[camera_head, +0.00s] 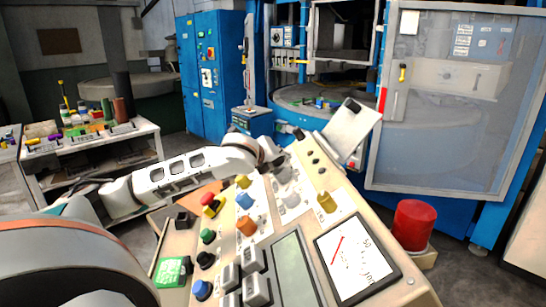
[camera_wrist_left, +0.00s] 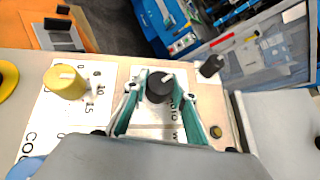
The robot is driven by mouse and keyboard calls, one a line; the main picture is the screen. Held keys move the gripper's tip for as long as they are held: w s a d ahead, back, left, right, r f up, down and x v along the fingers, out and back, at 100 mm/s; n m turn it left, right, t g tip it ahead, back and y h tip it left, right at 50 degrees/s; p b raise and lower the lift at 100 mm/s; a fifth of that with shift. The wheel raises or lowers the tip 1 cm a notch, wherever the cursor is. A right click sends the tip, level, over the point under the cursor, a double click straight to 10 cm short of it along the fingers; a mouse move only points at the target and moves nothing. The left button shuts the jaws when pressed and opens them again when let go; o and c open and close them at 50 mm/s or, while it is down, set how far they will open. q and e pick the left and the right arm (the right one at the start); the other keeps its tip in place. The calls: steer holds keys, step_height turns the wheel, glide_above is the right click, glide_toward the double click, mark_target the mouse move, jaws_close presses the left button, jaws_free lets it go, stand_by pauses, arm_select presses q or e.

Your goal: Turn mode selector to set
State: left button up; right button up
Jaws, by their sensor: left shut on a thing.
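The mode selector is a round black knob (camera_wrist_left: 159,90) with a white pointer mark, on the sloped control panel (camera_wrist_left: 112,58). In the left wrist view it sits between the two green-padded fingers of my left gripper (camera_wrist_left: 160,92), which is shut on it. The white mark points to the upper right in that view. The lettering AUTO is partly visible beside the right finger; the other labels are partly covered. In the head view my left gripper (camera_head: 282,172) is at the panel's far end, and the selector cannot be made out there. My right gripper is not in view.
A yellow knob (camera_wrist_left: 65,82) with a number scale and a small black knob (camera_wrist_left: 211,66) flank the selector. A red button (camera_head: 208,198), coloured knobs and a white dial meter (camera_head: 356,258) are nearer on the panel. A grey plate (camera_head: 350,128) stands at its far edge.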

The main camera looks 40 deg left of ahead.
arm_select(q)
steer(key=shift+n+g+y, duration=0.4)
steer(key=shift+n+g, duration=0.2)
steer(key=shift+n, duration=0.1)
steer(key=o, duration=1.1)
steer(key=v, duration=1.2)
steer(key=shift+d, duration=0.15)
